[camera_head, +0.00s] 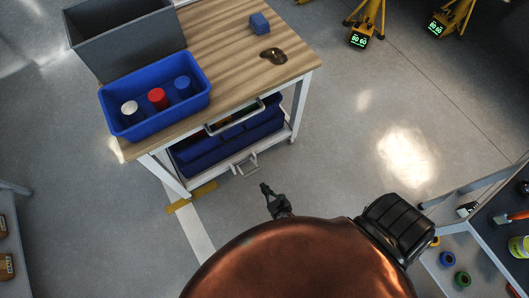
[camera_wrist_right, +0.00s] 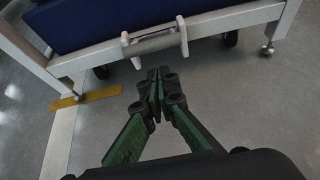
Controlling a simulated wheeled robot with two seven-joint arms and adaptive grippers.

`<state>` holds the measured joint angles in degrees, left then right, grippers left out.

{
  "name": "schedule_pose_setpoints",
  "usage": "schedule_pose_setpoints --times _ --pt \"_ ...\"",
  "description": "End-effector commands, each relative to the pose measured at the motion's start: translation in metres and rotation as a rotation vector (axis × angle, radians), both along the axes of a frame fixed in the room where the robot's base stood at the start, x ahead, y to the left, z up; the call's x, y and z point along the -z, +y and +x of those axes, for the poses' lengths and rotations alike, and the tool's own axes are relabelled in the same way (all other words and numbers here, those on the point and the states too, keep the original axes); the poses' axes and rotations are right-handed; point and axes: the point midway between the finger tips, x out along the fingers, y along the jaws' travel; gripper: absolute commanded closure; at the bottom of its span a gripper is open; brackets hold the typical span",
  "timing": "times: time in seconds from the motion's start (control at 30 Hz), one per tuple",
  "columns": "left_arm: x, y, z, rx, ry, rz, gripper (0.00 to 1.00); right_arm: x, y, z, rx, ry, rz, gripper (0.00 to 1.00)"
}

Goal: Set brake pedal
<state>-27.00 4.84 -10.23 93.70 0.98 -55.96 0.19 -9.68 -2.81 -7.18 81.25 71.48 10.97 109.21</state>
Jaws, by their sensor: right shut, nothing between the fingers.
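The brake pedal, a pale metal bar on two brackets (camera_head: 245,164), sticks out from the low front edge of the wooden-topped cart (camera_head: 215,37). It also shows in the right wrist view (camera_wrist_right: 154,43), at the top middle. My right gripper (camera_head: 265,187) is in front of the cart, below the pedal in the picture. In the right wrist view its green and black fingers (camera_wrist_right: 155,76) are closed together and empty, pointing toward the pedal with a visible gap between. My left gripper is not in view.
The cart carries a blue bin (camera_head: 128,130) with cans, a grey box (camera_head: 100,62), a blue block (camera_head: 260,23) and a dark mouse-like object (camera_head: 273,56). A drawer handle (camera_head: 236,117) sits above the pedal. Another table (camera_head: 492,243) stands right. Open floor lies between.

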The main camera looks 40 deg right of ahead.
Motion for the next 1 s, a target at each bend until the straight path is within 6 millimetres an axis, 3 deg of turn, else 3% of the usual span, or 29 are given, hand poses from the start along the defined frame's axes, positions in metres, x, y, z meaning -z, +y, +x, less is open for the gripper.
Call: schedule_pose_setpoints --times 0.3,0.87,1.0 --pt "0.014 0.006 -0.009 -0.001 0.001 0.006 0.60 -0.009 0.001 -0.007 0.000 0.000 0.001 1.00" --pt "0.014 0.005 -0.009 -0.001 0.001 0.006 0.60 -0.009 0.001 -0.007 -0.002 0.001 -0.002 1.00" --pt "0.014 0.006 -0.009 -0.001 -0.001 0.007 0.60 -0.005 0.005 -0.015 -0.114 0.027 -0.110 1.00"
